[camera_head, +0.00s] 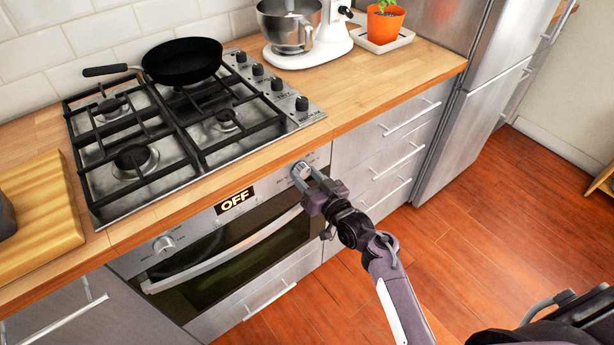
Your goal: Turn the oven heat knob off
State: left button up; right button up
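The oven (212,262) has a steel front with a display (235,201) that reads "OFF". One round knob (164,245) is on the left of its panel. A second knob (300,170) is at the right end of the panel, and its printed labels are too small to read. My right gripper (308,183) is right at this right knob, its fingertips against or just in front of it. Part of the knob is hidden by the fingers, and I cannot tell whether they grip it. My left gripper is not in view.
A gas hob (140,172) with a black pan (182,61) and several knobs is set in the wooden counter (372,82) above. The oven handle (222,255) sticks out below the panel. Drawers (390,150) and a steel fridge (467,138) stand to the right. The floor in front is clear.

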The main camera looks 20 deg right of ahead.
jog(key=c, duration=0.6)
jog(key=shift+o, duration=0.2)
jog(key=n, duration=0.4)
jog(key=shift+n+b, duration=0.35)
jog(key=shift+n, duration=0.05)
jog(key=n, duration=0.5)
jog(key=shift+d+b, duration=0.1)
jog(key=shift+b, duration=0.25)
jog(key=shift+n, duration=0.3)
jog(key=o, duration=1)
